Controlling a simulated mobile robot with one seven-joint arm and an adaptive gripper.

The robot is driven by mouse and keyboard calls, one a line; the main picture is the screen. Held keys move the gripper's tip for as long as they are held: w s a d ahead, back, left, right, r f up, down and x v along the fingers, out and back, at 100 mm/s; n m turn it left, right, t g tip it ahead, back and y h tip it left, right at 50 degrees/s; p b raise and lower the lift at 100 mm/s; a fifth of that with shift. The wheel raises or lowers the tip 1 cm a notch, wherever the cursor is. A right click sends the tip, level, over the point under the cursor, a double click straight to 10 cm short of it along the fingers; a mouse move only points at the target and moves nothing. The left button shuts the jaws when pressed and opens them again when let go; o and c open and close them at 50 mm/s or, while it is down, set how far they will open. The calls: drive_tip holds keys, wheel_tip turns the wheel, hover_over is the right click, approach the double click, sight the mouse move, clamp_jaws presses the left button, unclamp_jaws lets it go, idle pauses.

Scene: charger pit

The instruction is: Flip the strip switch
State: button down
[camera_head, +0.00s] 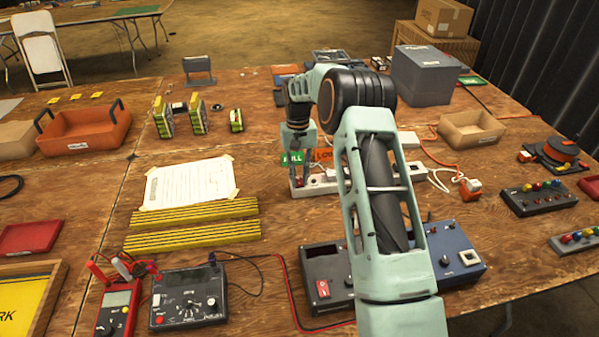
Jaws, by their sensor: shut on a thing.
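A white power strip (318,187) lies on the wooden table, running left to right behind my arm. Plugs and cables show along its right part. My gripper (298,178) points down at the strip's left end and is shut on it there, as far as I can see. My forearm hides the middle of the strip.
A dark panel with a red switch (322,289) and a blue panel (458,262) stand in front of the strip. Yellow rulers (190,225) and a paper sheet (190,183) lie left. A cardboard tray (471,133) and a grey box (424,75) stand right and behind.

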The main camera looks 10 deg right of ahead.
sight(298, 178)
drive_tip(key=shift+w+g+p, duration=0.25)
drive_tip(key=shift+g+p, duration=0.65)
drive_tip(key=shift+p, duration=0.2)
drive_tip(key=c, duration=1.8)
unclamp_jaws()
drive_tip(key=shift+c, duration=0.2)
drive_tip(key=shift+r, duration=0.15)
drive_tip(key=shift+v, duration=3.6)
